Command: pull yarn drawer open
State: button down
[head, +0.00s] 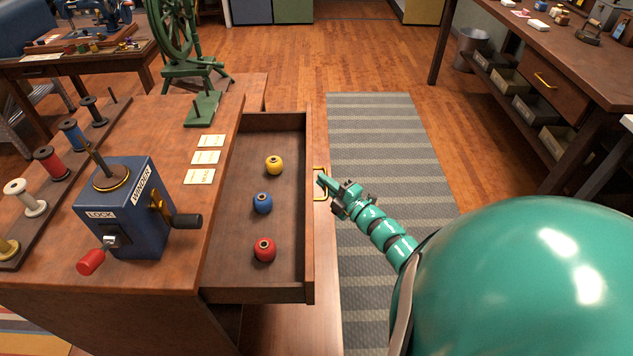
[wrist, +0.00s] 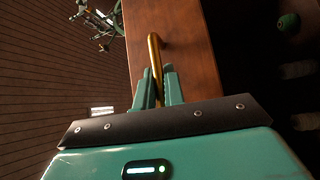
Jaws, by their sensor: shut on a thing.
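The yarn drawer (head: 283,281) stands pulled out of the wooden cabinet, its inside open to view in the head view. A yellow yarn ball (head: 274,165), a blue one (head: 262,203) and a red one (head: 265,249) lie in it. The drawer's brass handle (head: 317,171) is on its front, and it also shows in the wrist view (wrist: 155,55). My gripper (head: 327,184) is at the handle. In the wrist view its green fingers (wrist: 157,90) are shut on the brass bar, one on each side.
A blue winder box (head: 122,215) with a red knob and a black-ended crank stands on the cabinet top, near a rack of spools and several paper cards (head: 205,157). A green spinning wheel (head: 180,50) stands behind. The striped rug (head: 385,130) to the drawer's right is clear.

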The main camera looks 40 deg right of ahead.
dwell(0.3)
jog(key=c, duration=1.5)
grip_release()
jog(key=v, duration=1.7)
jog(key=shift+s+p, duration=0.2)
jog(key=shift+p, duration=0.1)
jog(key=shift+d+f, duration=0.1)
jog(key=shift+d, duration=0.05)
